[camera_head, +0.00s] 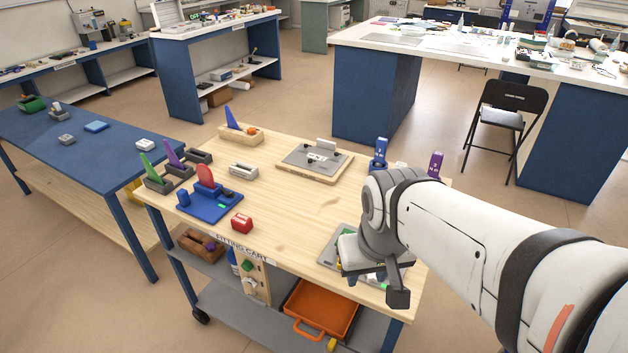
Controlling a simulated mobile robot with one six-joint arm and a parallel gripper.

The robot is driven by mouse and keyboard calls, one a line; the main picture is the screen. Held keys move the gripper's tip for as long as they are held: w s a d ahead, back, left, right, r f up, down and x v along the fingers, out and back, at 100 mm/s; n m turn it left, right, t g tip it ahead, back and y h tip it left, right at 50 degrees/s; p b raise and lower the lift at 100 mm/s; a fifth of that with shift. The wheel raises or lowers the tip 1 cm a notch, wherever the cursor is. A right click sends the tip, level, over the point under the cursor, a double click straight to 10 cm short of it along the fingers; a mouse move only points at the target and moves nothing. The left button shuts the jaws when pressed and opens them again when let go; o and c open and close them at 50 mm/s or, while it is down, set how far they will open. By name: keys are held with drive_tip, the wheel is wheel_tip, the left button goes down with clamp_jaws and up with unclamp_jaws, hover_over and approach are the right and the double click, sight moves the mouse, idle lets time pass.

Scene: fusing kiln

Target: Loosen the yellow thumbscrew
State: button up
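I cannot clearly make out the yellow thumbscrew. A grey plate (331,257) with small green and yellow bits lies at the front right of the wooden cart top, mostly hidden by my arm's end. My gripper (366,277) points down over this plate. The wrist covers most of it, so its opening and any contact with the plate are hidden.
The fitting cart top (285,221) carries a blue fixture (212,207), a red block (242,223), a grey plate with a clamp (314,161) and blue (380,152) and purple (436,164) upright pieces. Its middle is clear. An orange tray (322,309) sits below.

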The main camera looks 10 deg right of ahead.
drive_tip(key=shift+o, duration=0.4)
drive_tip(key=shift+w+d+m, duration=0.1)
drive_tip(key=shift+w+m, duration=0.2)
drive_tip(key=w+f+m, duration=0.1)
drive_tip(key=w+m, duration=0.3)
drive_tip(key=w+f+m+g, duration=0.1)
drive_tip(key=w+f+m, duration=0.1)
drive_tip(key=w+m, duration=0.2)
drive_tip(key=w+f+m+g, duration=0.1)
drive_tip(key=w+f+m, duration=0.1)
drive_tip(key=w+m, duration=0.2)
drive_tip(key=shift+w+f+m+b, duration=0.2)
drive_tip(key=shift+w+m+b, duration=0.1)
drive_tip(key=shift+w+b, duration=0.15)
drive_tip(key=shift+w+f+m, duration=0.25)
drive_tip(key=shift+w+m, duration=0.05)
drive_tip(key=shift+m, duration=0.1)
drive_tip(key=shift+w+f, duration=0.1)
drive_tip(key=shift+f, duration=0.2)
wheel_tip(320, 180, down, 7)
drive_tip(key=shift+f, duration=0.15)
